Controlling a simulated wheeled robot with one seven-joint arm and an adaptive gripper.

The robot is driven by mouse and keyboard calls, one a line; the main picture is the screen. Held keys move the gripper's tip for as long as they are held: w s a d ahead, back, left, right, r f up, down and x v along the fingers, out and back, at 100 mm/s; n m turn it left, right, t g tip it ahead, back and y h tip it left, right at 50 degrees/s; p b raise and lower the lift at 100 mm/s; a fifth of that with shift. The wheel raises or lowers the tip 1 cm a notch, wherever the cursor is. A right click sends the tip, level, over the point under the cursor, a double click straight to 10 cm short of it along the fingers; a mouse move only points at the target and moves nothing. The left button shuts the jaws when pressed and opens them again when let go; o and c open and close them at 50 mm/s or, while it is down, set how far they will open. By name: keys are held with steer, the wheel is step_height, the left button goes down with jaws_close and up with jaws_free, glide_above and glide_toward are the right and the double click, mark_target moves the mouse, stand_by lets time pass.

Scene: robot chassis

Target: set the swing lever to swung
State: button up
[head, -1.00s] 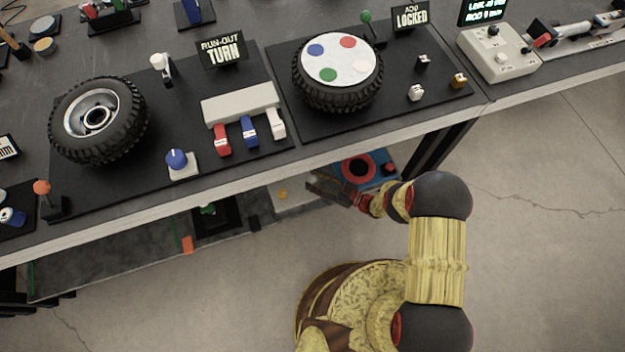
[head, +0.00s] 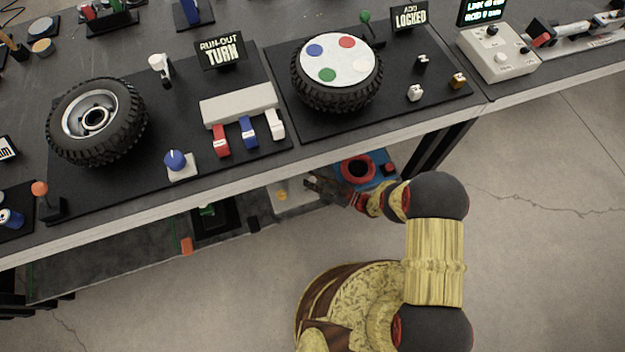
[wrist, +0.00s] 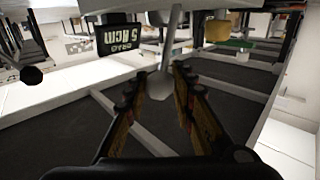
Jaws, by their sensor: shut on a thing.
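In the wrist view, a thin grey rod with a pale round knob (wrist: 159,86) stands between my fingers; I take it as the swing lever. My gripper (wrist: 154,80) is shut on it near the knob. The rod runs up out of the top of that view. In the head view, my gripper (head: 309,183) reaches in under the front edge of the workbench, at the lower shelf. The lever cannot be made out there. A black sign (wrist: 118,40) with upside-down white lettering is left of the lever in the wrist view; I cannot read its state for sure.
The workbench's front edge (head: 222,177) overhangs my gripper. A blue panel with a red ring (head: 357,167) is right beside my gripper. A pale panel with a yellow piece (head: 281,195) is on its left. In the wrist view, a yellow block (wrist: 217,31) is right of the lever.

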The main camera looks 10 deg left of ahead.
jaws_close()
steer(key=shift+d, duration=0.1)
steer(key=shift+w+d+f+m+t+y, duration=0.35)
steer(key=shift+w+d+m+y, duration=0.15)
steer(key=shift+m+y, duration=0.25)
steer(key=shift+d, duration=0.1)
steer(key=o, duration=0.8)
jaws_free()
steer(key=shift+o, duration=0.2)
steer(key=shift+s+d, duration=0.1)
steer(key=v, duration=1.1)
steer(key=shift+s+d+f, duration=0.1)
steer(key=shift+d, duration=0.3)
